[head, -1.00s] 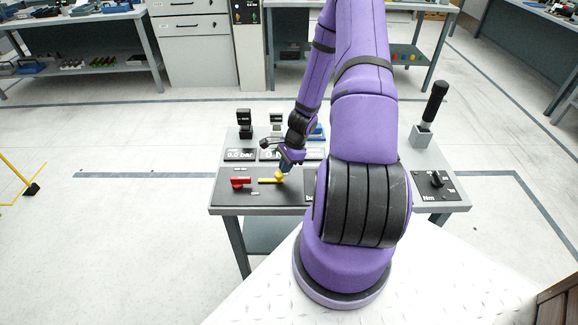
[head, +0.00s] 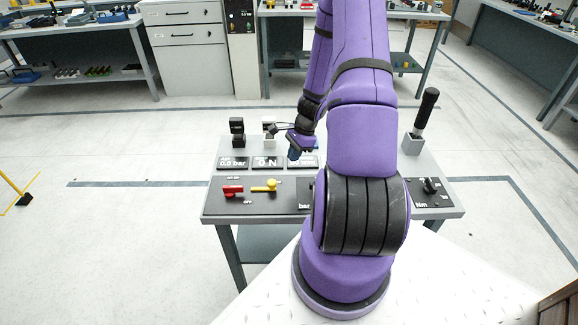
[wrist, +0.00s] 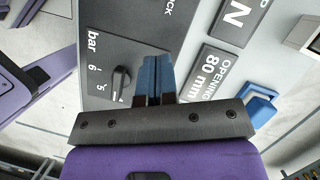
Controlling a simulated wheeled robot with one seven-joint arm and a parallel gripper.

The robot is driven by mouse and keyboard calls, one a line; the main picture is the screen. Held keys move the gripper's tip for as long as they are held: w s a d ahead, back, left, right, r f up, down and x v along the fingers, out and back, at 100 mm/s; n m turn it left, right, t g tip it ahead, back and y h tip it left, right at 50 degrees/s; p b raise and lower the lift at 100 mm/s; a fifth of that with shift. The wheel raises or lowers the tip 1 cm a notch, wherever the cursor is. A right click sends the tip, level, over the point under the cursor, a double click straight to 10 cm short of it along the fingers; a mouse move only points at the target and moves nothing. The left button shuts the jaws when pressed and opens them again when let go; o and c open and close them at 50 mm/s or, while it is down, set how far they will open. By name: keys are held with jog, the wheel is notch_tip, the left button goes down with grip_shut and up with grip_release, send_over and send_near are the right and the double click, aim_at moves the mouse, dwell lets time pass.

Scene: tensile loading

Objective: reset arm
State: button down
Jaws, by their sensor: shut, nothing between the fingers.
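My purple arm rises from its base and bends over the small grey bench. My gripper (head: 294,152) hangs above the bench, partly behind the arm. In the wrist view, its two blue fingers (wrist: 154,78) are together with nothing between them. Below them in that view lie the dark panel with a black knob (wrist: 121,80) marked bar, and the displays, one reading OPENING 80 mm (wrist: 208,72).
The bench (head: 212,212) also carries a tall black-handled lever (head: 426,112) and a dial marked Nm (head: 431,186) at the right. A black device (head: 237,130) stands at the back left. A blue part (wrist: 258,108) shows in the wrist view. Open floor lies left of the bench.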

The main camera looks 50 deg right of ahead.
jog(key=shift+v, duration=1.7)
jog(key=w+a+r+n+h, duration=0.1)
jog(key=a+r+n, duration=0.6)
jog(key=r, duration=0.6)
jog(key=w+a+r+n+h, duration=0.2)
jog(key=a+r+n, duration=0.3)
jog(key=a+r, duration=0.7)
jog(key=s+a+r+n+t, duration=0.2)
jog(key=s+a+r+n, duration=0.3)
jog(key=s+r, duration=0.2)
jog(key=s+a+r+n+t, duration=0.1)
jog(key=s+a+r+n, duration=0.3)
jog(key=s+r, duration=0.4)
jog(key=shift+s+a+r+n+t+h, duration=0.15)
jog(key=shift+s+a+n+t+h, duration=0.25)
jog(key=shift+s+n, duration=0.4)
jog(key=shift+d, duration=0.15)
